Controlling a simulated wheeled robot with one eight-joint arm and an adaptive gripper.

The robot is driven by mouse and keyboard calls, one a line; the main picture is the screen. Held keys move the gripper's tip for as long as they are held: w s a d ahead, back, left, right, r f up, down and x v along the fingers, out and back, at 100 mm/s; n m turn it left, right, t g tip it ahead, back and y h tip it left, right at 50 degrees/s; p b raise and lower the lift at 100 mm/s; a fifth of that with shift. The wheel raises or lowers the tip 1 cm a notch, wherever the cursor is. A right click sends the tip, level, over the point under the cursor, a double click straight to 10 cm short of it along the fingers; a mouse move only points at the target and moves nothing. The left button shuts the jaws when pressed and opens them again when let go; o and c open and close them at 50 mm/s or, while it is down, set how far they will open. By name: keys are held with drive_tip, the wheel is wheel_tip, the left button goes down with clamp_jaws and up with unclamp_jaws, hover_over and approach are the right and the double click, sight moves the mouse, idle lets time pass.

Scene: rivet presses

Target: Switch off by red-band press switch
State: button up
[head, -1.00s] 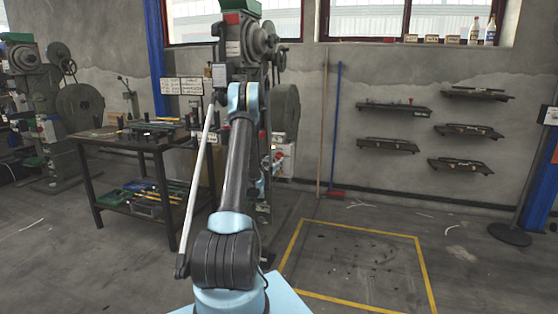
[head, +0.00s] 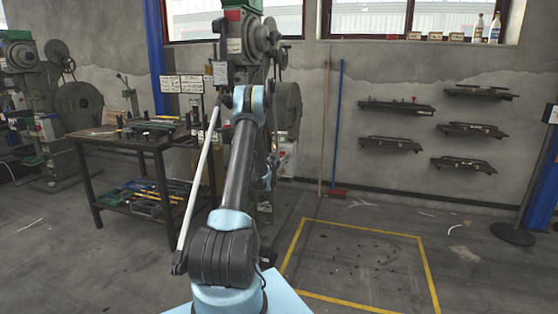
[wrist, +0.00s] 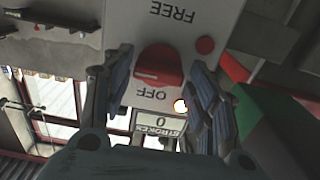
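The press with the red band (head: 232,15) stands behind my arm in the head view. In the wrist view, which is upside down, its pale switch box (wrist: 190,18) fills the top middle, with FREE and OFF lettering. A red rotary knob (wrist: 158,66) sits between these words. My gripper (wrist: 158,64) is open, with one finger on each side of the knob and gaps visible between fingers and knob. I cannot tell the knob's exact setting.
The wrist view shows a stroke counter (wrist: 163,122) reading 0, a small lit lamp (wrist: 180,106) and a red button (wrist: 205,45). In the head view a tool table (head: 130,143) stands left of the press.

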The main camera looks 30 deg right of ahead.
drive_tip(key=c, duration=0.5)
drive_tip(key=n, duration=0.3)
drive_tip(key=shift+n, duration=0.4)
drive_tip(key=n, duration=0.4)
drive_tip(key=shift+w+n, duration=0.1)
drive_tip(key=shift+n, duration=0.2)
drive_tip(key=n, duration=0.5)
drive_tip(key=shift+a+f, duration=0.1)
drive_tip(key=shift+w+a+f+n, duration=0.1)
drive_tip(key=shift+n, duration=2.1)
